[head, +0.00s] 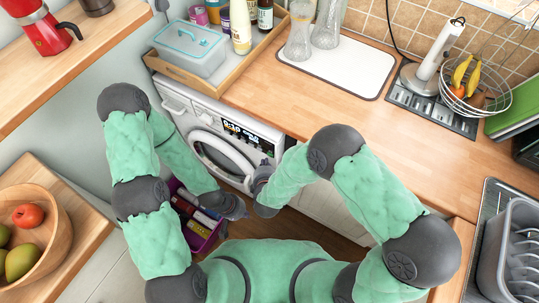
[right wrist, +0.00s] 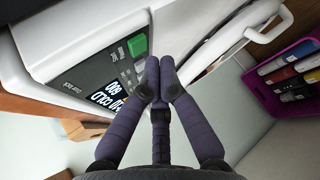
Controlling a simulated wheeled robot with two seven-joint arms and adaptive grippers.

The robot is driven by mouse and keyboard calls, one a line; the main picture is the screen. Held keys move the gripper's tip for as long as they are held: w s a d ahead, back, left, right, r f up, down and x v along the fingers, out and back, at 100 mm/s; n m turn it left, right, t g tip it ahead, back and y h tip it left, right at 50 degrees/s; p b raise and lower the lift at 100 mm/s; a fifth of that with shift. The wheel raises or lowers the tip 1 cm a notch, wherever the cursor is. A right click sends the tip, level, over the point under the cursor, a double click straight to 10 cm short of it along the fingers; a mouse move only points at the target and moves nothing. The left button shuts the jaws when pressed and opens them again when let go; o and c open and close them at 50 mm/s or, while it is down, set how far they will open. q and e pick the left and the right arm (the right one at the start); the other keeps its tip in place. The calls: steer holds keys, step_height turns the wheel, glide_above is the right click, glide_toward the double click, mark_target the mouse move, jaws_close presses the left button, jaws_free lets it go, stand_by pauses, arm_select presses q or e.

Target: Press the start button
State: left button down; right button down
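The white washing machine (head: 222,130) stands under the wooden counter. Its dark control panel (head: 247,133) has a lit display. In the right wrist view, a square green button (right wrist: 138,45) sits on the panel, beside small labels too small to read surely. My right gripper (right wrist: 160,75) has its dark fingers drawn together and holds nothing. Its tips appear just right of and below the green button; contact cannot be told. In the head view, my right gripper (head: 262,178) is at the machine's right front. My left gripper (head: 236,207) hangs lower, before the machine; its fingers are unclear.
A purple crate (right wrist: 274,100) of bottles stands on the floor close to the machine. The counter (head: 300,101) above holds a tray (head: 183,75), a white mat (head: 368,78) and a fruit basket (head: 484,110). A wooden bowl (head: 62,232) stands at left.

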steer(key=shift+w+d, duration=0.1)
steer(key=shift+w, duration=0.1)
steer(key=shift+w+d, duration=0.1)
steer(key=shift+w, duration=0.05)
stand_by(0.3)
